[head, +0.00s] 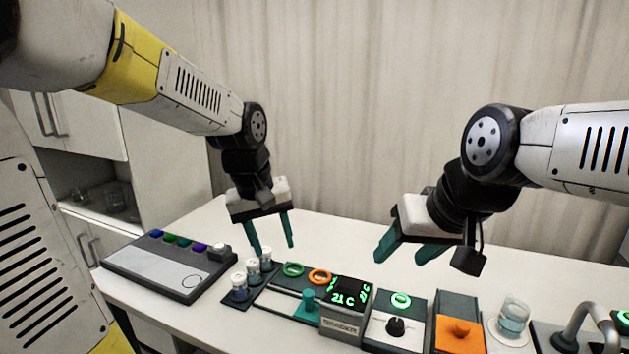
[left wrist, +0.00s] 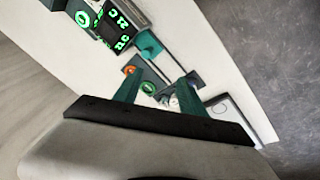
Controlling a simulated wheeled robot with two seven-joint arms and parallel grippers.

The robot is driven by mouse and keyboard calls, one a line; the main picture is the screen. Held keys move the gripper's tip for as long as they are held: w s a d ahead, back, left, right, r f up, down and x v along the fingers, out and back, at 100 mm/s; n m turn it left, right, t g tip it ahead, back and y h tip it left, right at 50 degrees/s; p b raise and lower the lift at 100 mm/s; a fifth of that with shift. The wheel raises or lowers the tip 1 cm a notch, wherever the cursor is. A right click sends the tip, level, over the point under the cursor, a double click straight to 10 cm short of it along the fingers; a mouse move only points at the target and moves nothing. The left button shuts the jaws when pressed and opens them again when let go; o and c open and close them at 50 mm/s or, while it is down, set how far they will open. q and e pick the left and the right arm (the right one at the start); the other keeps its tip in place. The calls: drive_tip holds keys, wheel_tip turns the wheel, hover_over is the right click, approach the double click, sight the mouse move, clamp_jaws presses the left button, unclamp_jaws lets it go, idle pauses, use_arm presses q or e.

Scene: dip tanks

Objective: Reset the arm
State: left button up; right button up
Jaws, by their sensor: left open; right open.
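My left gripper (head: 273,248) is open and empty in the head view. My right gripper (head: 403,250) is open and empty, hanging above the table behind the display box and the knob box. Both arms are raised over the white table (head: 330,235).
A control panel (head: 170,265) with coloured buttons lies at left. A green and an orange ring (head: 320,276), a display box (head: 345,298) reading 21 C, a knob box (head: 396,326), an orange block (head: 460,332) and a glass beaker (head: 513,318) line the front. The table's back is clear.

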use_arm(q)
drive_tip(key=s+a+r+m+t, duration=0.1)
drive_tip(key=s+a+r+t, duration=0.1)
drive_tip(key=s, duration=0.3)
drive_tip(key=s+a+r+m+t, duration=0.1)
drive_tip(key=s+a+r+m, duration=0.1)
drive_tip(key=s, duration=0.4)
drive_tip(key=shift+s+a+r+t, duration=0.15)
drive_tip(key=shift+a+r+t, duration=0.3)
drive_tip(key=shift+a, duration=0.45)
